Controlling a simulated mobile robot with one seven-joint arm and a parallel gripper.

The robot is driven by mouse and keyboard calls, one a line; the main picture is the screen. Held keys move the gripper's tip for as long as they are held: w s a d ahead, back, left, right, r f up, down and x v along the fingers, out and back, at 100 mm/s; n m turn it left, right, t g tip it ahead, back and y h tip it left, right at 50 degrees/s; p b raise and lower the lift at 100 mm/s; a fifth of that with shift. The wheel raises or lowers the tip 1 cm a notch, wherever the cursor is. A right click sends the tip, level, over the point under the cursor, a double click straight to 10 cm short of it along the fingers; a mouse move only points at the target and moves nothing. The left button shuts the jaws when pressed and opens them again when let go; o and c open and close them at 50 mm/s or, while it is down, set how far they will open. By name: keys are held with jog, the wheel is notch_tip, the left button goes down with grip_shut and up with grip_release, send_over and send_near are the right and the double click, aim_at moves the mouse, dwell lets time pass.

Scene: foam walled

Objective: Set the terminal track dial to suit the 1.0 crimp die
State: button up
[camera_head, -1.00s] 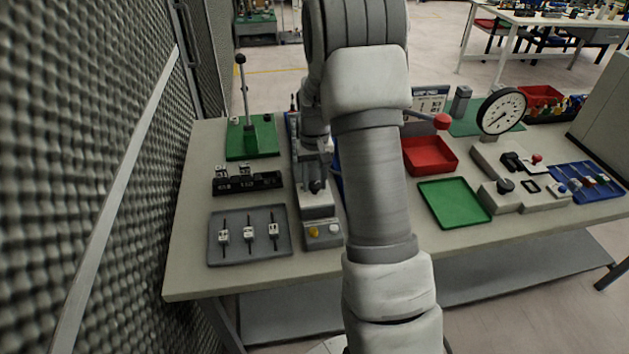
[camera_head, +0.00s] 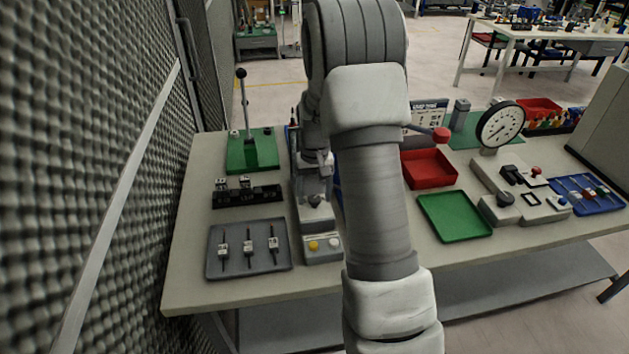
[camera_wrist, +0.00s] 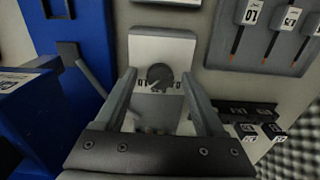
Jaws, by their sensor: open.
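The terminal track dial (camera_wrist: 160,76) is a dark round knob on a light grey machine, with small printed marks beside it; I cannot read them surely. My gripper (camera_wrist: 159,84) is open, with one finger on each side of the dial in the wrist view. I cannot tell whether the fingers touch it. In the head view the machine (camera_head: 322,245) has a yellow and a white button at its front, and my arm hides part of it. Several small labelled pieces lie in a grey tray (camera_head: 216,262). A black rack (camera_head: 262,197) holds more labelled pieces.
A green base with an upright lever (camera_head: 242,110) stands behind the rack. A blue panel (camera_wrist: 95,30) is beside the machine in the wrist view. To the right are a red bin (camera_head: 428,168), a green tray (camera_head: 455,217) and a dial gauge (camera_head: 500,125). A foam wall rises at left.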

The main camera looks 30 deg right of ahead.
aim_at(314, 198)
notch_tip(314, 198, up, 17)
jog(key=p, duration=0.1)
jog(key=shift+r, duration=0.15)
dwell(0.5)
jog(key=s+a+r+n+t, duration=0.2)
jog(key=s+a+r+t, duration=0.1)
jog(key=s+a+r, duration=0.75)
jog(key=s+a+f+t, duration=0.1)
jog(key=s+a+f, duration=0.1)
jog(key=s, duration=0.5)
jog(key=s+a+f+n+t, duration=0.1)
jog(key=s+a+f, duration=0.1)
jog(key=s, duration=0.5)
jog(key=shift+s+t, duration=0.2)
jog(key=shift+t, duration=0.1)
